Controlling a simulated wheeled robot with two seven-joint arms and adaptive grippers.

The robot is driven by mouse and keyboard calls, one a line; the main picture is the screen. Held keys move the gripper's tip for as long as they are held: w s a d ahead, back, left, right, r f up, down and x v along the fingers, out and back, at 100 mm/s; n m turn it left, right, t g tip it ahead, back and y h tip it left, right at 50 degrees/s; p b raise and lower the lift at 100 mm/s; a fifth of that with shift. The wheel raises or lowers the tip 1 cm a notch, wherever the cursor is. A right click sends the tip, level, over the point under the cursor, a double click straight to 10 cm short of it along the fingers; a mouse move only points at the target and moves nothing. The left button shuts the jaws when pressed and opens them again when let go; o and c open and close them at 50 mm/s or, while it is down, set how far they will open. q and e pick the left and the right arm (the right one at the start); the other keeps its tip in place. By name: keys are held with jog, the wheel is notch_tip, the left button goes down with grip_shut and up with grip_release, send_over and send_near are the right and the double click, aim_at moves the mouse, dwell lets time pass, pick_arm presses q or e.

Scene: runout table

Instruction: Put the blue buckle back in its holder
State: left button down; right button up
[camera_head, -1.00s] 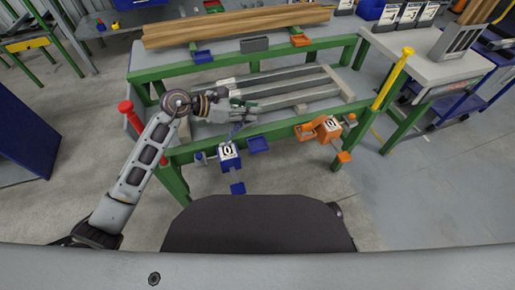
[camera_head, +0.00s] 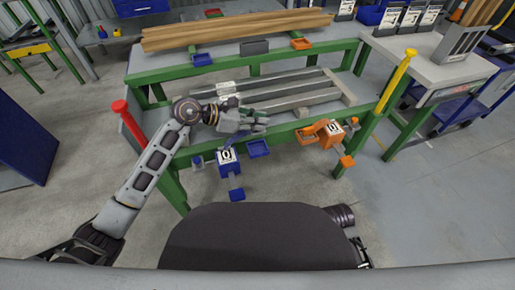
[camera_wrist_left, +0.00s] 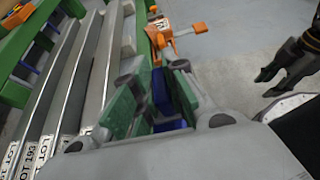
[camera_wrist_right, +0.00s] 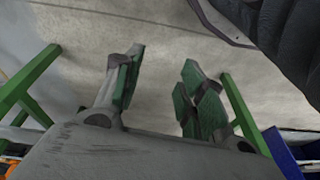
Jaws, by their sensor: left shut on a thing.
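My left gripper (camera_head: 258,123) reaches over the green front rail of the table. In the left wrist view its green-padded fingers (camera_wrist_left: 152,100) are closed around a blue piece, taken as the blue buckle (camera_wrist_left: 162,92), mostly hidden between them. A blue open tray (camera_head: 258,148), which looks like the holder, sits on the front rail just below the gripper. A blue box with a white label (camera_head: 227,158) hangs left of it. My right gripper (camera_wrist_right: 158,85) is open and empty above the floor.
Grey bars (camera_head: 295,95) lie on the table behind the left gripper. An orange labelled box (camera_head: 328,133) hangs on the rail to the right. A red post (camera_head: 122,108) and a yellow post (camera_head: 407,62) stand at the sides. The floor in front is clear.

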aim_at(258, 132)
pick_arm(q)
notch_tip(258, 132, down, 6)
jog(key=shift+r+b, duration=0.25)
jog(key=shift+b, duration=0.45)
jog(key=shift+f, duration=0.35)
pick_arm(e)
jog(key=shift+a+r, duration=0.2)
jog(key=shift+r, duration=0.95)
jog(key=shift+f, duration=0.1)
